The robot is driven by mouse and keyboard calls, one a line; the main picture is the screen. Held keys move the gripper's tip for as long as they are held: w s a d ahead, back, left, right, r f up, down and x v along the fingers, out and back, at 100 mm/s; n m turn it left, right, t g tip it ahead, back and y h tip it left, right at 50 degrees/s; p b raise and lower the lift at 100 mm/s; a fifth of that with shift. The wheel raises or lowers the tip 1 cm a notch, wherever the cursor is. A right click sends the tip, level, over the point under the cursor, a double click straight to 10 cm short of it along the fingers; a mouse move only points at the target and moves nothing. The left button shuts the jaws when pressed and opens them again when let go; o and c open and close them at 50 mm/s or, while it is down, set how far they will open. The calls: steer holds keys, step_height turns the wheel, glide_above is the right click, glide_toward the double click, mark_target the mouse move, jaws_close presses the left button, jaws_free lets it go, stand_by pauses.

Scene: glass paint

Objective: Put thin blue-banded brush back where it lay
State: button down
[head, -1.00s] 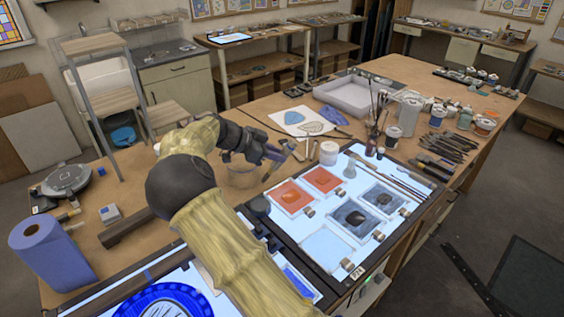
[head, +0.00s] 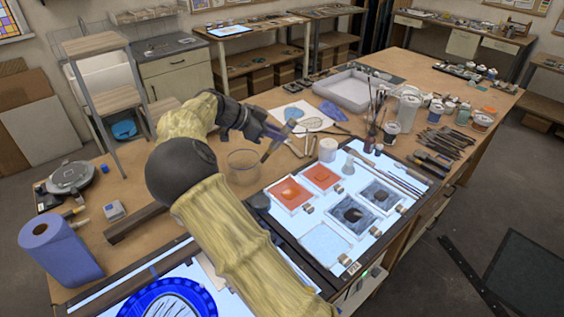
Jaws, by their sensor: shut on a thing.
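My gripper (head: 276,131) is shut on a slim brush (head: 270,151) above the bench, left of centre in the head view. The brush is tilted, with its lower end pointing down and left beside the rim of a clear glass bowl (head: 243,168). I cannot tell whether it is over the bowl or behind it. Its blue band is too small to make out. Other long brushes (head: 392,176) lie along the far right part of the lit panel (head: 322,243).
Orange and grey paint tiles (head: 320,177) lie on the lit panel. A white jar (head: 327,150) and a dark bottle holding upright brushes (head: 371,132) stand behind it. Tools (head: 445,142) crowd the right side.

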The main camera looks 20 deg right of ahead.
steer(key=shift+d+r+y+p, duration=0.1)
steer(key=shift+r+y+p, duration=0.25)
steer(key=shift+y+p, duration=0.9)
steer(key=shift+y, duration=0.25)
steer(key=shift+s+f+y, duration=0.1)
steer(key=shift+f+y, duration=0.25)
steer(key=shift+y, duration=0.05)
steer(key=shift+a, duration=0.25)
steer(key=shift+d+r+m+y+p, duration=0.2)
steer(key=shift+r+m+y+p, duration=0.1)
steer(key=shift+y+p, duration=0.3)
steer(key=shift+d+y+p, duration=0.1)
steer(key=shift+y+p, duration=0.3)
steer(key=shift+p, duration=0.1)
steer(key=shift+f+y+p, duration=0.2)
steer(key=shift+y+p, duration=0.2)
steer(key=shift+y, duration=0.4)
steer(key=shift+a+f, duration=0.1)
steer(key=shift+a, duration=0.1)
